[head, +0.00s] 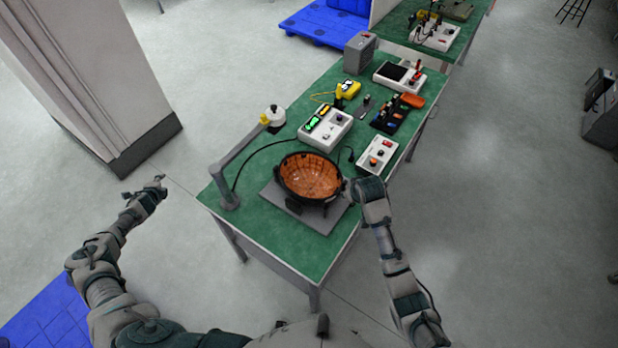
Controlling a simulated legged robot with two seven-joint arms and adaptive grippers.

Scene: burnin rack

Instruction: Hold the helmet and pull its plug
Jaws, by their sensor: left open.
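The helmet (311,177) lies open side up, with an orange inside and a dark rim, on a grey plate (271,191) near the front end of the green table. A black cable (246,164) curves from near the grey post toward the helmet and the white device; I cannot make out the plug itself. My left gripper (146,187) is open and empty, off the table's left side and well apart from the helmet. My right gripper (349,189) is at the helmet's right rim; the wrist hides its fingers, so I cannot tell whether it grips the rim.
The green table (299,250) also carries a grey post (228,190), a white device with green lit parts (326,126), a white box with red buttons (377,154), and a yellow tool (348,89). A pillar (90,75) stands at left.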

